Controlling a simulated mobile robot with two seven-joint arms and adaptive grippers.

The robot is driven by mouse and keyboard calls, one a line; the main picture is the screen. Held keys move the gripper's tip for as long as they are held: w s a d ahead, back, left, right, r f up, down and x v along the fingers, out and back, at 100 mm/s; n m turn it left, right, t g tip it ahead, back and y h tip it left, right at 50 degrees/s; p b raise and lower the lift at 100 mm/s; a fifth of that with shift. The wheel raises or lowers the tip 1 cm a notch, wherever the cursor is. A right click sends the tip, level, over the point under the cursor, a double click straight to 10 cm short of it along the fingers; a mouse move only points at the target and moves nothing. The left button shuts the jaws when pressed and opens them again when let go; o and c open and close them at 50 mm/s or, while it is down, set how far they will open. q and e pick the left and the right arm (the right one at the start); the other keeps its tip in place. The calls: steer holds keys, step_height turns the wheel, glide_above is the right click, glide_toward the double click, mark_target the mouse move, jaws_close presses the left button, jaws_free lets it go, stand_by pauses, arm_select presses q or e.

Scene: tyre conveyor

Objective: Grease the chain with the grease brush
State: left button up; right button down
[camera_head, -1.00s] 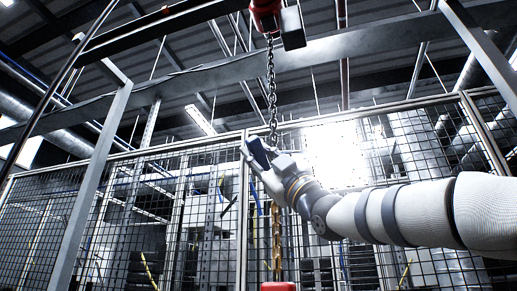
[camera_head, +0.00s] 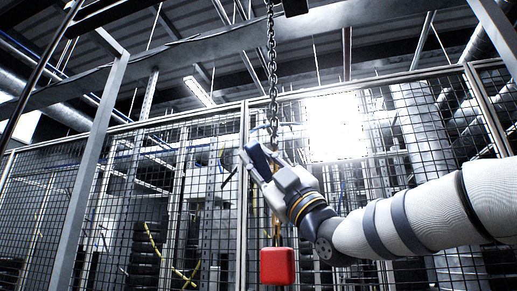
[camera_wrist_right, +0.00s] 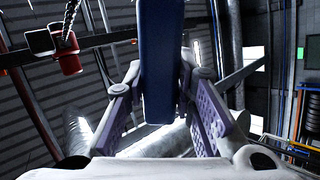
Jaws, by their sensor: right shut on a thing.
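The chain (camera_head: 272,62) hangs down in the middle of the head view. Its upper part is grey and its lower part, partly behind my gripper, looks yellowish. A red block (camera_head: 277,267) hangs at its lower end. My right gripper (camera_head: 258,162) is close to the chain, just left of it in the picture; I cannot tell whether anything touches. It is shut on the grease brush, whose blue body (camera_wrist_right: 162,60) stands between the fingers (camera_wrist_right: 162,95) in the wrist view. The bristles cannot be made out. My left gripper is not in view.
A red hoist (camera_wrist_right: 55,48) with chain shows at upper left in the wrist view. A mesh fence (camera_head: 110,190) stands behind the chain, with stacked tyres (camera_head: 146,255) beyond. A grey slanted post (camera_head: 90,160) stands at left. The space around the chain looks free.

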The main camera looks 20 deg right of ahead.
step_height(320, 180, down, 10)
steer(key=shift+r, duration=0.2)
stand_by(0.7)
steer(key=s+a, duration=0.3)
steer(key=s, duration=0.2)
steer(key=shift+a, duration=0.2)
steer(key=shift+s+a, duration=0.45)
steer(key=shift+s, duration=0.2)
steer(key=shift+s+a, duration=0.4)
steer(key=shift+s, duration=0.2)
